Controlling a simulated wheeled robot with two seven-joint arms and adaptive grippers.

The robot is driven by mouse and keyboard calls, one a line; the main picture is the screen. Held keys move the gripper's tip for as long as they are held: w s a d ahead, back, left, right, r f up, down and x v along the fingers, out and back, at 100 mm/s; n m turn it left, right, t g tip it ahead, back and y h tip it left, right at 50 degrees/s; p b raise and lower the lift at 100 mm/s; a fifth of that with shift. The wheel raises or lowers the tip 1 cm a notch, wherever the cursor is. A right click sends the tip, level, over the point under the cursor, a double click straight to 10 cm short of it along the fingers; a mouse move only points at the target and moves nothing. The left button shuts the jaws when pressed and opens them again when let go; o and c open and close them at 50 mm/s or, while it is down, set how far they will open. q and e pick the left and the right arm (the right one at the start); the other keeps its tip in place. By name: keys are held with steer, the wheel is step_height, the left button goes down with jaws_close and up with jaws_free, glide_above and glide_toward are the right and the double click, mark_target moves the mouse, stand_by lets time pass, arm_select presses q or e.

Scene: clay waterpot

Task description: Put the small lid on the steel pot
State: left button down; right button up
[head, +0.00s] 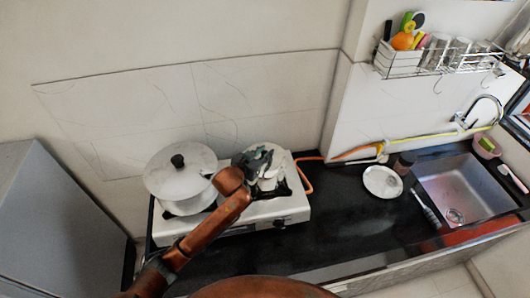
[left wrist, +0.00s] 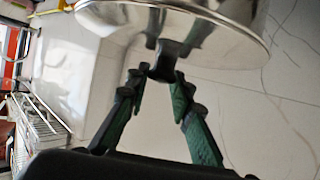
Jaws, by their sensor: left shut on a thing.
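The small lid is a shiny steel disc (left wrist: 225,30) with a black knob, at the top of the left wrist view. My left gripper (left wrist: 165,75) is shut on that knob. In the head view this gripper (head: 259,160) is over the right burner of the stove, with the lid (head: 277,157) partly hidden behind its fingers. The steel pot (head: 267,184) appears just below, on the right burner, mostly covered by lid and gripper. I cannot tell whether lid and pot touch. My right gripper is not in view.
A large pale pot with a black-knobbed lid (head: 180,170) stands on the left burner of the white stove (head: 240,222). A round silver dish or lid (head: 383,181) lies on the black counter, left of the sink (head: 465,188). A wire rack (head: 440,60) hangs on the wall.

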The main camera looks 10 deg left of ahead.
arm_select(q)
steer(key=shift+s+f, duration=0.1)
steer(key=shift+f, duration=0.3)
stand_by(0.3)
steer(key=c, duration=2)
jaws_free()
steer(key=o, duration=0.4)
steer(key=shift+r, duration=0.1)
steer(key=v, duration=1.2)
steer(key=shift+d, duration=0.1)
